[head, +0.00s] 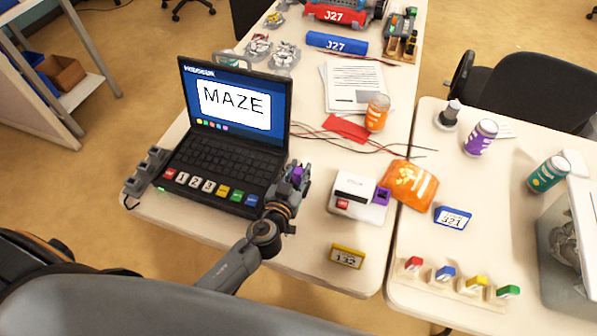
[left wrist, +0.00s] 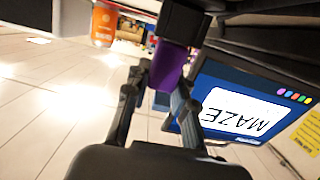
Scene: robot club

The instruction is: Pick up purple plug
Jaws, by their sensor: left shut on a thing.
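My left gripper (head: 296,182) is shut on the purple plug (head: 298,173) beside the laptop's right edge. The fingers cover part of the plug in the head view. In the left wrist view the purple plug (left wrist: 170,66) shows between the two fingers, with a dark part at its upper end. The head view does not clearly show how high it is above the table. My right gripper is not in view.
The open laptop (head: 232,140) reads MAZE. Right of the gripper stands a white device (head: 352,207) with a purple part (head: 381,196). A yellow tag (head: 346,256) lies in front. Several coloured plugs stand in a rack (head: 462,286) on the right table.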

